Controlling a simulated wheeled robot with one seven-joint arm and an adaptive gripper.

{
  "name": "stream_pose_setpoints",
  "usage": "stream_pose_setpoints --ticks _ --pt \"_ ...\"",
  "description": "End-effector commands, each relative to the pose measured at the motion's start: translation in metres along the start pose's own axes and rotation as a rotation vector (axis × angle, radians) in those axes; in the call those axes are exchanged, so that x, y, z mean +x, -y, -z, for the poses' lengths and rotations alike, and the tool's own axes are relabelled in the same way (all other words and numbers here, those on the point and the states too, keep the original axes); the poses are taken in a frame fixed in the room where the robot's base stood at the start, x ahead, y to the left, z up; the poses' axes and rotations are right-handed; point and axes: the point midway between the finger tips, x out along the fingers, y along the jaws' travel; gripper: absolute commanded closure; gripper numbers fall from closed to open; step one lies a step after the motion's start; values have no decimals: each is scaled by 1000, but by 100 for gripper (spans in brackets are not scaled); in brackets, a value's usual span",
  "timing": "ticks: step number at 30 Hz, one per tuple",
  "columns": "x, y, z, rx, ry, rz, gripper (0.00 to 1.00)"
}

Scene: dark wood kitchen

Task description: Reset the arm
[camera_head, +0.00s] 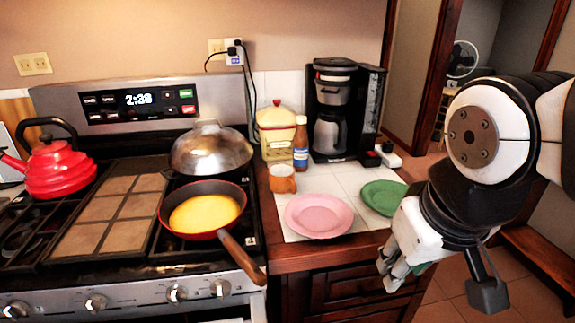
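My arm comes in from the right side of the head view, in front of the counter's right end. My gripper (391,272) hangs low at the counter's front right corner, pointing down and to the left. Its fingers show small and partly from the side, and I cannot tell whether they are apart. A dark green patch shows beside the fingers, and I cannot tell what it is. The arm's links cover part of the counter's right edge and the floor behind.
The counter holds a pink plate (319,216), a green plate (383,195), an orange mug (282,179), a bottle (300,145), a canister (276,130) and a coffee maker (330,120). The stove (120,260) bears a red kettle (60,170), a pan (172,232) and a domed lid (208,150).

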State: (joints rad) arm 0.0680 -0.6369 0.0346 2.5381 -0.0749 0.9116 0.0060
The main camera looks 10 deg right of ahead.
Motion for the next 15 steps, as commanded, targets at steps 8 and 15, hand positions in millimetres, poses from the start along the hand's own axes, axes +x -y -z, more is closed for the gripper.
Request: stream_pose_setpoints --ticks 8,15 --pt "-19 18 -49 11 83 99 71" --pt "-20 18 -50 12 86 99 71"
